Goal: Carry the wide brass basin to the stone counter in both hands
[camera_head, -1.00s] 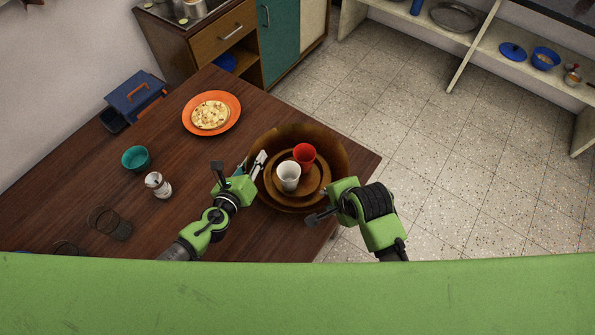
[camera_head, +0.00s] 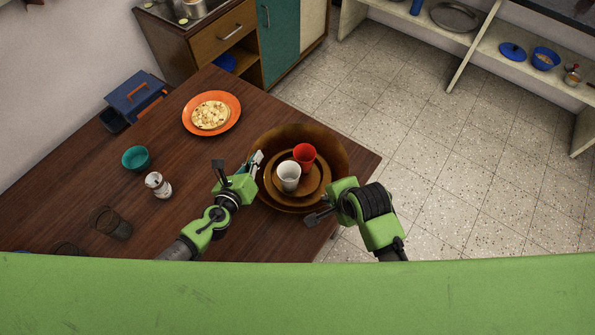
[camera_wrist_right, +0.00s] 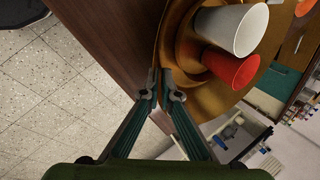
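The wide brass basin (camera_head: 336,152) stands at the right corner of the dark wooden table (camera_head: 212,160). A white cup (camera_head: 288,176) and a red cup (camera_head: 304,154) stand inside it, on a round brown dish. My left gripper (camera_head: 257,160) is at the basin's left rim, its fingers close together on the rim. My right gripper (camera_wrist_right: 161,78) is at the opposite side; in the right wrist view its fingertips pinch the basin's rim (camera_wrist_right: 172,30). The stone counter cannot be picked out with certainty.
On the table are an orange plate of food (camera_head: 236,104), a teal bowl (camera_head: 136,158), a small shaker (camera_head: 158,185) and a clear glass (camera_head: 112,223). A blue toolbox (camera_head: 137,97) is at the left edge. Tiled floor right of the table is open; shelves (camera_head: 500,66) line the far side.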

